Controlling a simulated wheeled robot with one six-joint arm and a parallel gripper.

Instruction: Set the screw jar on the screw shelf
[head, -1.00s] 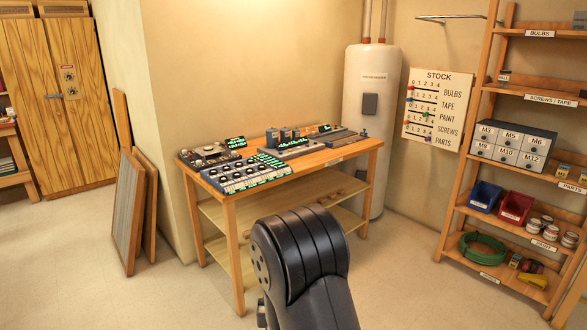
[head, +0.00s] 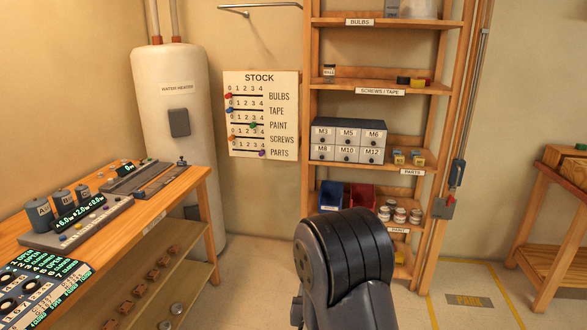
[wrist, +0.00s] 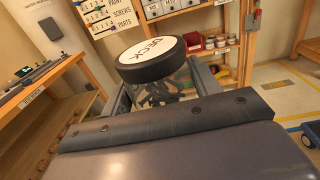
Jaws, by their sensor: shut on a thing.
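My gripper (wrist: 163,90) is shut on the screw jar (wrist: 152,62) in the wrist view. The jar is clear, with dark screws inside, and its black lid has a white label reading DECK. It looks tilted in this view. In the head view the gripper and jar are hidden behind my arm. The screw shelf (head: 345,87), labelled SCREWS / TAPE, is the second board down on the wooden rack. The held jar is apart from the shelf.
Below the screw shelf are the metal drawers (head: 348,141), then blue (head: 331,196) and red (head: 361,197) bins and paint cans (head: 400,215). A workbench (head: 190,188) with devices stands at left, near the water heater (head: 172,110). The screw shelf's middle is bare.

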